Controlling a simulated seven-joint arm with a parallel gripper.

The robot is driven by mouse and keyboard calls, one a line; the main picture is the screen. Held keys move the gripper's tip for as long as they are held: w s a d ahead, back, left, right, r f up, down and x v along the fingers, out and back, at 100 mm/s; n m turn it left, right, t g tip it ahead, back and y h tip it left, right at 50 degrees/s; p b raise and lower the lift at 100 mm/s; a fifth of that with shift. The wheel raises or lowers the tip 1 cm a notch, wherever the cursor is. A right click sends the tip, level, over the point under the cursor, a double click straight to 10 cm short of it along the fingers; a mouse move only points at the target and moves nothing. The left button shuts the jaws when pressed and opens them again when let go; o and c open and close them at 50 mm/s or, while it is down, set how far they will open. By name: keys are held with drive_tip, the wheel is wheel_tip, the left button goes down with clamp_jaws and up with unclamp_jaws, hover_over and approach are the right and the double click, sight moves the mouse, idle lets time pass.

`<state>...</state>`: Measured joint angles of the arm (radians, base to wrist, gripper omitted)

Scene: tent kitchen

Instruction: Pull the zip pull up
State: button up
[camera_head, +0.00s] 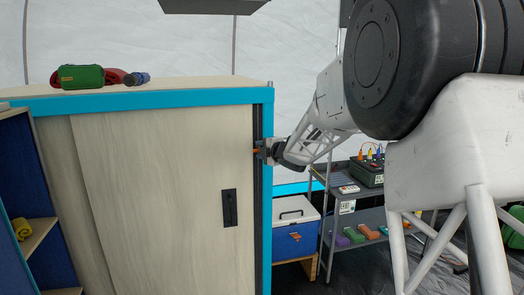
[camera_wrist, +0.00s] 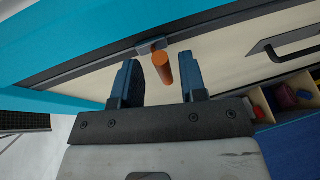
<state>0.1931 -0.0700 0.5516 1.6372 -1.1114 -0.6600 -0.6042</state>
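The zip pull is a small orange cylinder (camera_wrist: 162,68) on a grey slider (camera_wrist: 151,46), set in a dark strip along the edge of the blue-framed cabinet. In the head view the orange pull (camera_head: 257,150) shows small at the cabinet's right front edge, partly hidden by my gripper (camera_head: 264,150). In the wrist view my gripper (camera_wrist: 159,62) is open, with one blue finger on each side of the pull. Gaps show between the pull and both fingers. Nothing is held.
The cabinet's pale sliding door (camera_head: 150,190) has a dark handle (camera_head: 230,208). Right of the cabinet stand a blue cooler (camera_head: 295,228) and a metal shelf (camera_head: 338,205) with tools, below my arm.

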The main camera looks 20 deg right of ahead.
drive_tip(key=shift+s, duration=0.1)
drive_tip(key=v, duration=0.7)
drive_tip(key=shift+s+d+r, duration=0.15)
drive_tip(key=shift+s, duration=0.1)
idle(0.4)
drive_tip(key=s+a+m+g+h, duration=0.1)
drive_tip(key=s+m+g+h, duration=0.3)
drive_tip(key=s+m+h, duration=0.95)
drive_tip(key=s+a+f+m+g+y, duration=0.2)
drive_tip(key=s+a+f, duration=0.1)
drive_tip(key=s, duration=0.9)
drive_tip(key=s+a+f+m+g+y, duration=0.3)
drive_tip(key=s, duration=1)
drive_tip(key=s+a+f+m+g+y, duration=0.2)
drive_tip(key=s+a+f+m+g, duration=0.1)
drive_tip(key=s, duration=1)
drive_tip(key=shift+f, duration=0.4)
drive_tip(key=shift+m, duration=0.25)
